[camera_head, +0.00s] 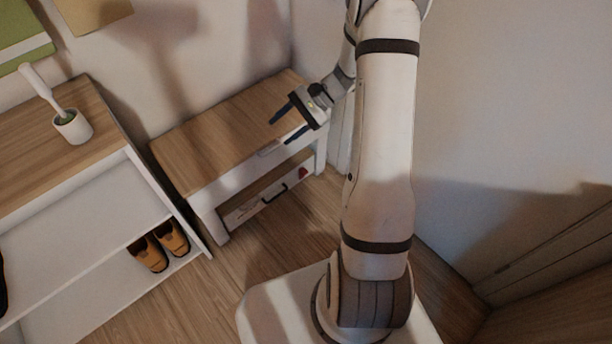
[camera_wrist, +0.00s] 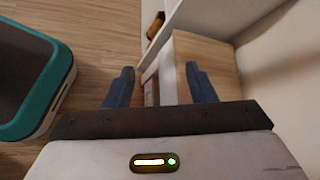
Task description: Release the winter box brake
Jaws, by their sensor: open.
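A low box (camera_head: 245,208) with a pale front and a black handle (camera_head: 271,193) stands under the wooden-topped bench (camera_head: 215,140). A small red part (camera_head: 303,172) shows at the right end of the box front; I cannot tell whether it is the brake or how it is set. My gripper (camera_head: 279,131) is open and empty, above the front right part of the bench in the head view. The wrist view shows its two blue fingers (camera_wrist: 160,72) spread apart, with the bench's white front edge between them. The box is not clear there.
A white shelf unit (camera_head: 80,215) with a wooden top stands left of the bench, with orange-brown shoes (camera_head: 160,247) on its lower shelf. A white cup with a brush (camera_head: 72,127) stands on top. Walls close in behind and to the right. Wooden floor (camera_head: 235,262) is clear before the bench.

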